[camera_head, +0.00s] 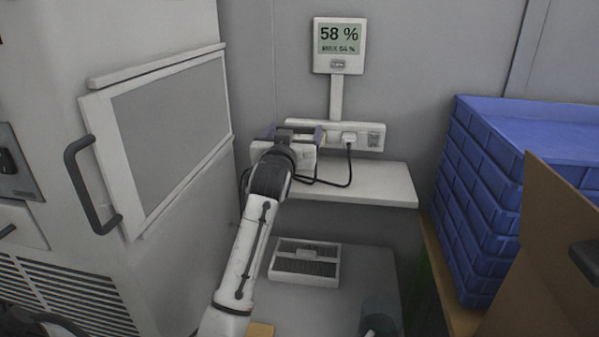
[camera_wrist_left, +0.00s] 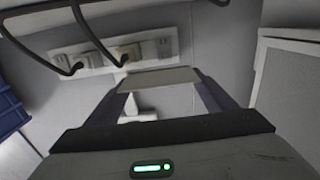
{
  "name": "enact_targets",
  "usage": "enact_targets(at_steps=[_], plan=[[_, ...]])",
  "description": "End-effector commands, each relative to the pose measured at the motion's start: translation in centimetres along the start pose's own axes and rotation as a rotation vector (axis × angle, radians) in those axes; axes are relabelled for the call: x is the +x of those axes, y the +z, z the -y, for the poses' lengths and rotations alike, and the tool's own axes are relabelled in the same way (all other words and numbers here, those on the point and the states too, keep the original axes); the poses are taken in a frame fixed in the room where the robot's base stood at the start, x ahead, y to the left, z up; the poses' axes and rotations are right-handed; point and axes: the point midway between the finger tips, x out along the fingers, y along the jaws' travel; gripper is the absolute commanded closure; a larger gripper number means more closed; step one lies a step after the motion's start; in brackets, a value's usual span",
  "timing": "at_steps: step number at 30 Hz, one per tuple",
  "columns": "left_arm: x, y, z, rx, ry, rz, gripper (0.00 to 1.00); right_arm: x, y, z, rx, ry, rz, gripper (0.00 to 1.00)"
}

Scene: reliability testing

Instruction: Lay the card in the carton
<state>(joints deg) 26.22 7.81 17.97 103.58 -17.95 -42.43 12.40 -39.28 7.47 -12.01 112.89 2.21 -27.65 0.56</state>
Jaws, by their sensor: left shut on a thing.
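My left gripper (camera_head: 292,133) is at the wall above the white shelf, below the display. In the left wrist view its two dark fingers (camera_wrist_left: 160,88) stand wide apart and are shut on a pale flat thing (camera_wrist_left: 160,78) that spans them.
A display (camera_head: 339,46) reading 58 % stands above a socket strip (camera_head: 372,137) with a plugged-in black cable (camera_head: 350,170). The white shelf (camera_head: 385,187) is mostly clear to the right. Blue crates (camera_head: 480,190) are stacked at right; a white cabinet (camera_head: 160,40) stands left.

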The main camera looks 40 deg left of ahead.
Motion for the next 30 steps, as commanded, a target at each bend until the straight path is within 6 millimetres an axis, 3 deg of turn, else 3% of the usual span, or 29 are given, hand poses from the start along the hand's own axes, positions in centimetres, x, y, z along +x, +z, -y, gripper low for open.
enact_targets(at_steps=[1,3,11,18,30], plan=[[0.0,1.6,0.0,0.000,0.000,0.005,0.44,0.2,0.1,0.0,-0.001,0.000,-0.001,0.04],[0.0,2.9,0.0,0.000,0.001,0.003,0.44,0.3,0.1,0.0,-0.001,0.000,-0.001,0.04],[0.0,5.2,-0.1,-0.001,0.001,-0.001,0.44,0.4,0.3,0.0,-0.002,0.001,0.000,0.04],[0.1,9.2,0.0,-0.001,0.001,0.001,0.44,0.8,0.6,0.0,-0.004,0.000,0.002,0.04],[0.1,9.9,-0.1,-0.002,0.001,-0.002,0.44,0.8,0.5,0.2,-0.005,-0.003,0.000,0.04]])
